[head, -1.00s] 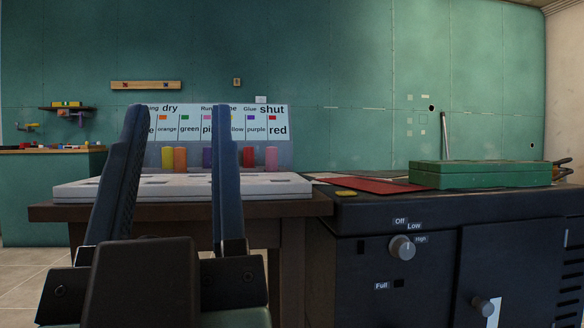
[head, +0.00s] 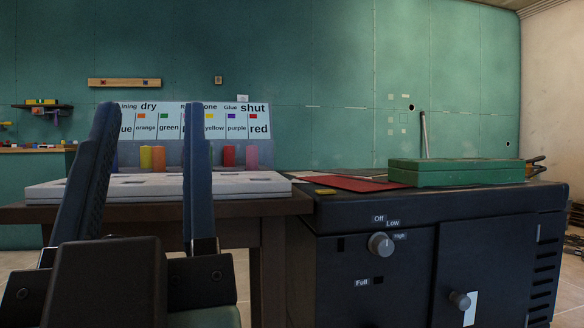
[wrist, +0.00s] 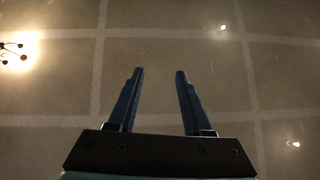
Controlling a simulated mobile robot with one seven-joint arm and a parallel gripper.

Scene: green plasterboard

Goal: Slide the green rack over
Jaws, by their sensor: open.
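A green rack, seen as a long flat green box (head: 455,173), lies on top of the black cabinet (head: 430,200) at the right in the head view. My gripper (head: 150,115) stands upright at the left of the head view, its two dark fingers spread with nothing between them. It is well to the left of the green box and apart from it. In the wrist view my open gripper (wrist: 159,75) points at the ceiling, and the green box is not in that view.
A white tray (head: 60,190) lies on a brown table (head: 270,206) behind my fingers, with several coloured cylinders and a labelled board (head: 240,120) beyond. A red sheet (head: 350,183) and a small yellow item (head: 325,192) lie left of the green box. A knob (head: 381,244) sticks out of the cabinet front.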

